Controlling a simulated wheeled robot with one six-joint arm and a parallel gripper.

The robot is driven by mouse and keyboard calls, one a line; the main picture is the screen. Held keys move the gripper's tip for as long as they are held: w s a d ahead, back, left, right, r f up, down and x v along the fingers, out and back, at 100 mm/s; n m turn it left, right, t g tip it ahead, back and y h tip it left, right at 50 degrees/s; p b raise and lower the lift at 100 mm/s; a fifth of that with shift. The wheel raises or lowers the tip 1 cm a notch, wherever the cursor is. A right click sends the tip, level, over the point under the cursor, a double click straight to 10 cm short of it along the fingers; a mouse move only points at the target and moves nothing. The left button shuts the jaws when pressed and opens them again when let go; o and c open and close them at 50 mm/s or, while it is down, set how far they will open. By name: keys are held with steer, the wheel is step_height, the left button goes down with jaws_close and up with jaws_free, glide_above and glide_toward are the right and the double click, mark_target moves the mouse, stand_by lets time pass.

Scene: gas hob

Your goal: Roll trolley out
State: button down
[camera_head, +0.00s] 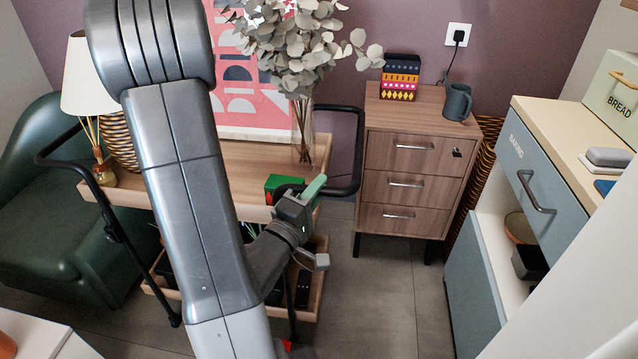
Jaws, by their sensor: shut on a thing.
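The trolley (262,158) has wooden trays on a black tube frame and stands left of the middle, partly hidden behind my arm. Its right-hand black handle (359,150) loops out toward the drawer cabinet; another black loop is at its left end. My gripper (309,194), with a green fingertip showing, is at the near, lower part of the right-hand handle and is shut on it. The exact contact is small and partly hidden. On the top tray stand a glass vase with leafy branches (302,125), a lamp, a pink picture and a green-and-red box (283,187).
A wooden drawer cabinet (412,165) with a mug and a patterned box stands just right of the handle. A green armchair (50,215) is close on the left. A blue-grey unit (540,180) lines the right. Bare grey floor (385,290) lies in front of the cabinet.

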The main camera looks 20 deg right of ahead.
steer(key=shift+s+a+f, duration=0.1)
steer(key=shift+s, duration=0.15)
steer(key=c, duration=1.3)
jaws_free()
steer(key=shift+s+a, duration=0.1)
steer(key=shift+a, duration=0.05)
